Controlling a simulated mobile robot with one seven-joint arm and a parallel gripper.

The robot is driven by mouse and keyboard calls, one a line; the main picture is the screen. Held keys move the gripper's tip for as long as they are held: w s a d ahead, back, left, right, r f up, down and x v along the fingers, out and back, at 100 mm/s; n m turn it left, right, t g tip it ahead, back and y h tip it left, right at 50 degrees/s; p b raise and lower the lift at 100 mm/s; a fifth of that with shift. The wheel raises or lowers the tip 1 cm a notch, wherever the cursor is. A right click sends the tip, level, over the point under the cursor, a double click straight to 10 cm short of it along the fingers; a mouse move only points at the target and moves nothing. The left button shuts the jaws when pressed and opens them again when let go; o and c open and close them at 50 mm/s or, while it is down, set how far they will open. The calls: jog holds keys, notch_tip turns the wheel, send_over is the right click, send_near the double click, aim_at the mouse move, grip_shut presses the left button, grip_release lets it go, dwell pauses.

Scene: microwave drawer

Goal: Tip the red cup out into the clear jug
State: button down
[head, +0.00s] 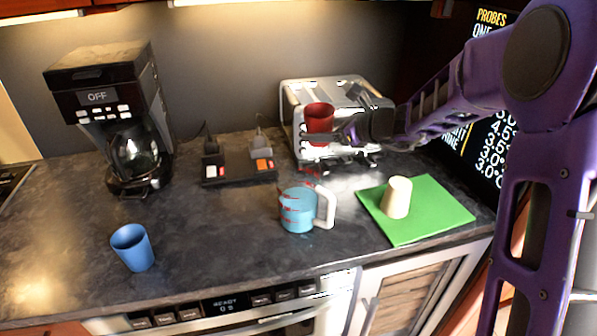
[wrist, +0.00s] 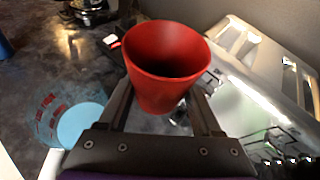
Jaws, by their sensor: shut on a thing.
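The red cup (head: 319,118) is held upright in my gripper (head: 345,135), in front of the toaster and above the counter. In the wrist view the red cup (wrist: 163,72) sits between the two fingers of my gripper (wrist: 165,110); its inside is dark and I cannot tell what it holds. The clear jug (head: 297,210) stands on the counter below and slightly left of the cup, with red markings, a white handle on its right and light blue inside. The jug also shows at lower left in the wrist view (wrist: 72,122).
A silver toaster (head: 337,95) stands right behind the cup. A green board (head: 430,208) with a cream cup (head: 397,197) lies right of the jug. A blue cup (head: 133,248), a coffee maker (head: 110,110) and a power strip (head: 240,172) are left. Counter between blue cup and jug is clear.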

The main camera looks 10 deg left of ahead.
aim_at(322, 114)
jog(key=shift+r, duration=2)
